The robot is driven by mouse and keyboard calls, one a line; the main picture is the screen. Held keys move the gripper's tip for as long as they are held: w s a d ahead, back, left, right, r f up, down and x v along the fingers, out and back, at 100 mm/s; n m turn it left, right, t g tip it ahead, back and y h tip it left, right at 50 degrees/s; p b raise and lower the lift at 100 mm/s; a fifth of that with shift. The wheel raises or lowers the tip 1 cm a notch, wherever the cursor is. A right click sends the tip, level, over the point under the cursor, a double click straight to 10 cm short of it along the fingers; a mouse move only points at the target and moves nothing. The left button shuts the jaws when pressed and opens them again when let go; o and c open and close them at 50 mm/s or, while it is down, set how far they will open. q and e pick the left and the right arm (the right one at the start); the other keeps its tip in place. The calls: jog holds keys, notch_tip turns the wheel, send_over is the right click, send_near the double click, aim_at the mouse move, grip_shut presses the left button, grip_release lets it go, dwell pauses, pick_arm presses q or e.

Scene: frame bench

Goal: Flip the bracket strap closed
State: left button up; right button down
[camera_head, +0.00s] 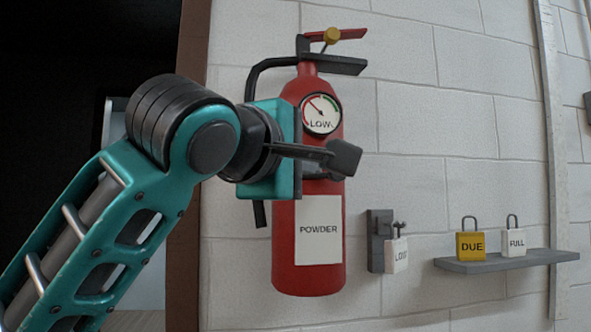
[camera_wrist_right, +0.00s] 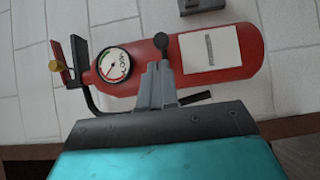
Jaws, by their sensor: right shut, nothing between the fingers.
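A red fire extinguisher (camera_head: 308,240) hangs upright on the wall, with a gauge marked LOW and a label reading POWDER; it lies sideways in the wrist view (camera_wrist_right: 225,55). My right gripper (camera_head: 345,160) is shut and empty, in front of the extinguisher's middle just below the gauge. Its fingers also show in the wrist view (camera_wrist_right: 158,68). A dark stem with a round end, which looks like the bracket strap (camera_wrist_right: 161,41), shows just past the fingertips across the red body. My gripper hides most of it, and I cannot tell whether they touch or whether it is latched. My left gripper is not in view.
Right of the extinguisher a white padlock (camera_head: 396,256) hangs on a dark wall bracket (camera_head: 376,240). A grey shelf (camera_head: 505,262) holds a yellow DUE padlock (camera_head: 471,244) and a white FULL padlock (camera_head: 513,241). A black hose (camera_head: 255,75) runs down the extinguisher's left side.

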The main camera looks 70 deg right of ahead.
jog(key=shift+s+a, duration=0.6)
jog(key=shift+a, duration=0.3)
